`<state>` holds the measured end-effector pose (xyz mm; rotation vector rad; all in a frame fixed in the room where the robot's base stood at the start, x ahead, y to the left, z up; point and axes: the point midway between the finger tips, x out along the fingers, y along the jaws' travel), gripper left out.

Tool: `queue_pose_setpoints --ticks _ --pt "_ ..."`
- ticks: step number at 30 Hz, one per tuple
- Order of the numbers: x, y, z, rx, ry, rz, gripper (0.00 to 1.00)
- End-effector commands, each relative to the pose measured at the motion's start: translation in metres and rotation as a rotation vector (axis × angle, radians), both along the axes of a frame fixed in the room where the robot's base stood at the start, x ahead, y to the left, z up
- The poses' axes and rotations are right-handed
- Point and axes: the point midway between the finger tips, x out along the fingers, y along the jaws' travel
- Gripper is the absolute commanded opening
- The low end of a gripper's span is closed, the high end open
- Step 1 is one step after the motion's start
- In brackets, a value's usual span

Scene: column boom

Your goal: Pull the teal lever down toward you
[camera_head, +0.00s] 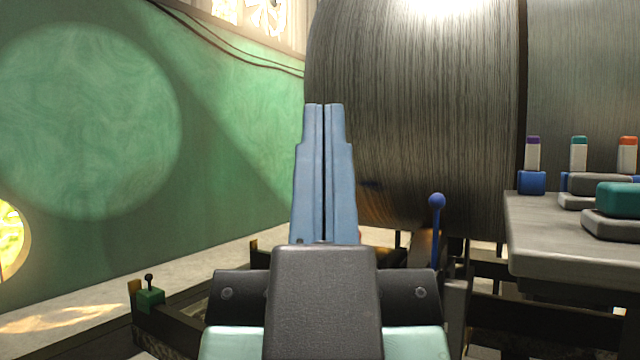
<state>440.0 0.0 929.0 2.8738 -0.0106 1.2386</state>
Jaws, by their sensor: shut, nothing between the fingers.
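My gripper (324,106) stands upright in the middle of the view, its two blue fingers closed together with only a thin dark seam between them. It holds nothing. No lever that is clearly teal shows; my gripper and wrist hide part of the scene behind them. A blue lever (436,222) with a ball knob stands upright to the right of my gripper, apart from it. At the lower left, a small green block (150,299) carries a short stick with a dark knob (148,278), also apart from my gripper.
A large dark metal cylinder (420,110) fills the back. A grey table (545,235) at right bears several coloured-capped pieces and a teal-topped block (622,197). A dark frame (545,318) runs below. A green wall (90,150) stands at left.

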Motion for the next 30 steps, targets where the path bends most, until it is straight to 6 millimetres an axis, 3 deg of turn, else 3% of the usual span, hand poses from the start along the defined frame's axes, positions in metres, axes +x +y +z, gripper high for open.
queue_pose_setpoints --ticks 1,30 --pt "0.0 0.0 0.037 0.001 0.0 0.001 0.0" --pt "0.0 0.001 0.36 0.004 0.001 0.007 0.0"
